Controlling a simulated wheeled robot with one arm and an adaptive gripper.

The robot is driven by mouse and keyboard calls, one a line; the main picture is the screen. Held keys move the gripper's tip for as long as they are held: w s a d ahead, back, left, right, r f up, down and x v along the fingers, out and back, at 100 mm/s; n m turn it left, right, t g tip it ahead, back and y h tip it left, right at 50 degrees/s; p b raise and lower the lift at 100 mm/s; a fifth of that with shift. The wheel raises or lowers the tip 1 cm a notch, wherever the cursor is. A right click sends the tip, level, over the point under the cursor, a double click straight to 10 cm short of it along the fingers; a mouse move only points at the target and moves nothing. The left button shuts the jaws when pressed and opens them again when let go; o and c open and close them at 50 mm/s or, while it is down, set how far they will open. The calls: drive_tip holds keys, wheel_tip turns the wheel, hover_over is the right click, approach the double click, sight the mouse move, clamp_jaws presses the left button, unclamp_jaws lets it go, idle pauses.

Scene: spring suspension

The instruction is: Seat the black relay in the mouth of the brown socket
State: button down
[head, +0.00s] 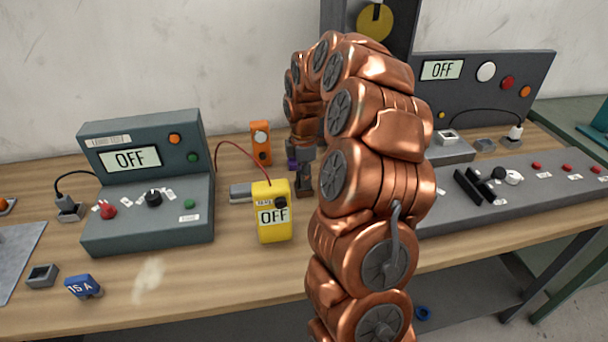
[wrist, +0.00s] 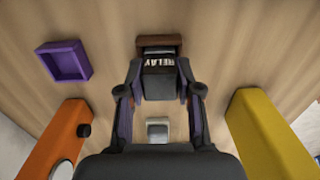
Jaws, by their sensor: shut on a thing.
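The black relay (wrist: 159,84), with white "RELAY" lettering, is between the two fingers of my gripper (wrist: 159,92) in the wrist view. My gripper is shut on it. The brown socket (wrist: 158,41) is just beyond the relay, and its rim shows directly above the relay in the picture. The relay's far edge overlaps the socket's mouth in this view. I cannot tell whether it is inside or only over it. In the head view my gripper (head: 303,172) points down behind the yellow meter, and my arm hides much around it.
An orange device (wrist: 58,140) stands left of my gripper and a yellow meter (wrist: 262,130) right, in the wrist view. An empty purple socket (wrist: 66,62) lies to the upper left. A small grey block (wrist: 158,130) is between the fingers' bases. A green-grey console (head: 150,215) stands left in the head view.

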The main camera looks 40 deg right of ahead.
drive_tip(key=shift+f, duration=0.1)
drive_tip(key=c, duration=0.8)
unclamp_jaws()
wheel_tip(320, 180, up, 12)
drive_tip(key=b, duration=0.2)
drive_tip(key=shift+b, duration=0.3)
drive_tip(key=shift+s, duration=0.1)
